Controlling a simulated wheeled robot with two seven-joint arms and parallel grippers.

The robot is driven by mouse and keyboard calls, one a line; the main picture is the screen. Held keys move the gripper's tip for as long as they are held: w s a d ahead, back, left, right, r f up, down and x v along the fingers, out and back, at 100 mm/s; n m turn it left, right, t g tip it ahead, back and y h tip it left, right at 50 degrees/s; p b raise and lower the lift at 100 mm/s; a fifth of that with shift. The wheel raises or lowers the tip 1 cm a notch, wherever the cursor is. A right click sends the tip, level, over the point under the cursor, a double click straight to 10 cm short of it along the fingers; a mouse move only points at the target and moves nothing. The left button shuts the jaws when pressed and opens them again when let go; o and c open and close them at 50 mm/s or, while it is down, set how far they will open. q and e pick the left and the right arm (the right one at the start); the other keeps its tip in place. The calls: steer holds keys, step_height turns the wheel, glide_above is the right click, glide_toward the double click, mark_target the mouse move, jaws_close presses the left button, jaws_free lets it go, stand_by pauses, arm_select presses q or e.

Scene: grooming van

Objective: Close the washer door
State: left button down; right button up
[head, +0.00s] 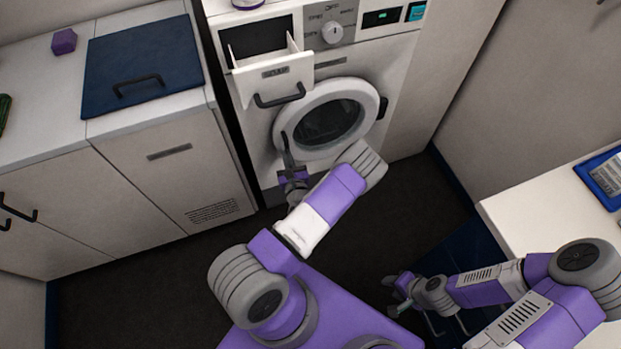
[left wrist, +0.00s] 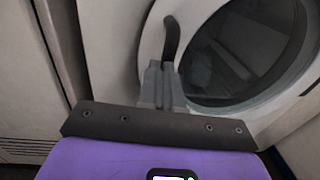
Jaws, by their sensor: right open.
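The washer (head: 265,150) stands at the back, with a round white door (head: 287,118) around dark glass. The door sits at or close to the washer's front; I cannot tell if it is latched. Its dark curved handle (left wrist: 171,38) is at the left edge of the door. My left gripper (head: 289,168) is at this edge. In the left wrist view its grey fingers (left wrist: 162,80) are close together around the handle's lower end, which they hide. My right gripper (head: 399,288) is open and empty, low over the floor, far from the door.
The washer's detergent drawer (head: 275,78) is pulled out above the door. A counter with a dark blue lid (head: 140,60) and a purple block (head: 64,41) is at the left. A white table (head: 540,215) with a blue item (head: 603,177) is at the right. Dark floor is clear between.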

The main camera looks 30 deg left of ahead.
arm_select(q)
steer(key=shift+w+a+r, duration=0.1)
steer(key=shift+a+r, duration=0.2)
steer(key=shift+a, duration=0.15)
steer(key=s+p+v, duration=0.1)
steer(key=p+v, duration=0.2)
steer(key=v, duration=1.1)
steer(key=shift+s+f, duration=0.2)
steer(key=shift+f, duration=0.15)
steer(key=shift+a, duration=0.1)
